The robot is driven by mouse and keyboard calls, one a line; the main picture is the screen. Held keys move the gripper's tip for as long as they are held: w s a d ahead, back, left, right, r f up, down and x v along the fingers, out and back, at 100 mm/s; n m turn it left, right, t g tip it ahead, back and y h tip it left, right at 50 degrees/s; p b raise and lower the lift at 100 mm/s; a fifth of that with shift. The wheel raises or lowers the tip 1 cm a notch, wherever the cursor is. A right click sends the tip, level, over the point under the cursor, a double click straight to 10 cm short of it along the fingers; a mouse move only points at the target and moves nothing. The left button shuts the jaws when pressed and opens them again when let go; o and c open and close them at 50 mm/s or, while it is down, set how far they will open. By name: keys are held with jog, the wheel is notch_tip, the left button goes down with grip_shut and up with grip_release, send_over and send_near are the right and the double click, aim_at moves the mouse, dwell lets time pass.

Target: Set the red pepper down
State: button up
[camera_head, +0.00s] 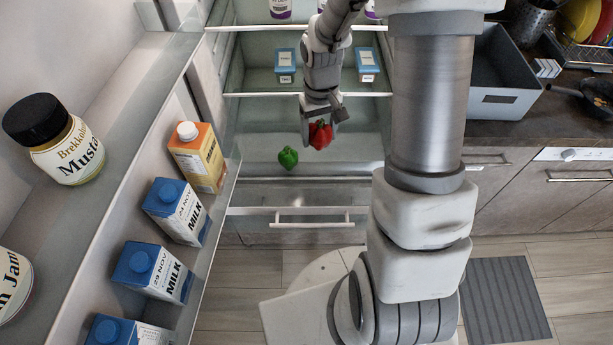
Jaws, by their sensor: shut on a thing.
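The red pepper (321,136) is between the fingers of my gripper (320,124), inside the open fridge. My gripper is shut on it, and the fingers partly cover its sides. A green pepper (288,157) sits on the lower fridge shelf (345,160), a little to the left of and below the red pepper in the picture. I cannot tell whether the red pepper touches the shelf.
Two blue-topped cartons (285,66) (367,64) stand on the shelf above. The open fridge door at left holds milk cartons (176,211), an orange carton (197,157) and a mustard jar (54,138). Shelf room is free right of the red pepper. A drawer (305,218) is below.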

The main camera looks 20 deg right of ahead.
jog(key=shift+n, duration=0.5)
jog(key=s+d+f+b, duration=0.1)
jog(key=d+f+b, duration=0.1)
jog(key=f, duration=0.4)
jog(key=s+d+f+b, duration=0.2)
jog(key=f+b, duration=0.2)
jog(key=f, duration=0.2)
jog(key=s+d+f+b, duration=0.1)
jog(key=d+f+b, duration=0.1)
jog(key=f+b, duration=0.2)
notch_tip(320, 180, down, 3)
jog(key=shift+s+d+r, duration=0.1)
jog(key=shift+s+r, duration=0.05)
jog(key=shift+r, duration=0.05)
jog(key=shift+f, duration=0.1)
jog(key=shift+f+b, duration=0.15)
jog(key=shift+b, duration=0.15)
jog(key=o, duration=1.5)
jog(key=shift+c, duration=0.2)
jog(key=shift+r, duration=0.2)
